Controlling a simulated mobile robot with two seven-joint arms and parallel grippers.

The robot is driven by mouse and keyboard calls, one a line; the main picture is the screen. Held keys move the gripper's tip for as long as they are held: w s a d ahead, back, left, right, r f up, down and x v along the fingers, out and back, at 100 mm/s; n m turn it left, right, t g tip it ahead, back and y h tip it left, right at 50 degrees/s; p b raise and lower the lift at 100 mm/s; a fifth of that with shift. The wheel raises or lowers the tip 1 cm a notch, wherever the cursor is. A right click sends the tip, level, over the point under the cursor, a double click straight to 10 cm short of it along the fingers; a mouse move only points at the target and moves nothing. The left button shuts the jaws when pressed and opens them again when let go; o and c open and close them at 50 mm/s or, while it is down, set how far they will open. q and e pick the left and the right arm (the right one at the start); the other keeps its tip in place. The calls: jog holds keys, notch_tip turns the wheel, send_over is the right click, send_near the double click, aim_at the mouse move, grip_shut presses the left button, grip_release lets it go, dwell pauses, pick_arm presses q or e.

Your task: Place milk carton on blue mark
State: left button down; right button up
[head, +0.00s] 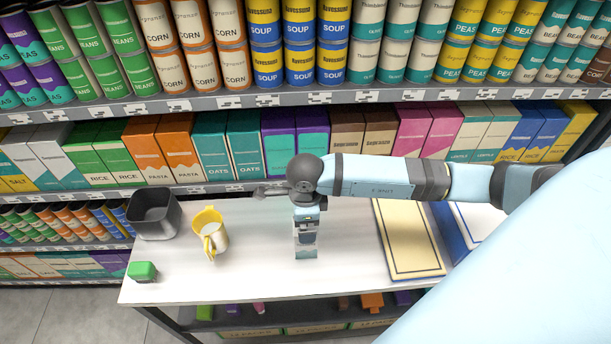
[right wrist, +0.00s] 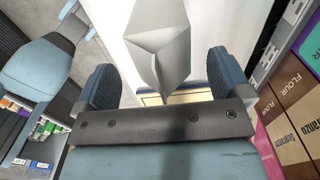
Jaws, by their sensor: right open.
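A white milk carton with a gabled top stands on the white counter in the head view (head: 306,251), mostly covered by my right gripper (head: 306,228). In the right wrist view the carton (right wrist: 158,45) is between the two spread fingers of my right gripper (right wrist: 162,72), with gaps on both sides. A cream panel with a dark blue outline (head: 407,240) lies on the counter to the right. Beside it is a blue-bordered white panel (head: 449,230), partly hidden by my arm.
A yellow jug (head: 213,236), a dark grey bin (head: 153,215) and a small green-topped block (head: 143,271) stand on the counter's left part. Stocked shelves rise behind the white counter (head: 260,275). The counter between carton and cream panel is clear.

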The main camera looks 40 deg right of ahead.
jog(key=shift+f, duration=0.75)
jog(key=c, duration=0.9)
jog(key=shift+w, duration=0.1)
grip_shut()
jog(key=shift+r, duration=0.1)
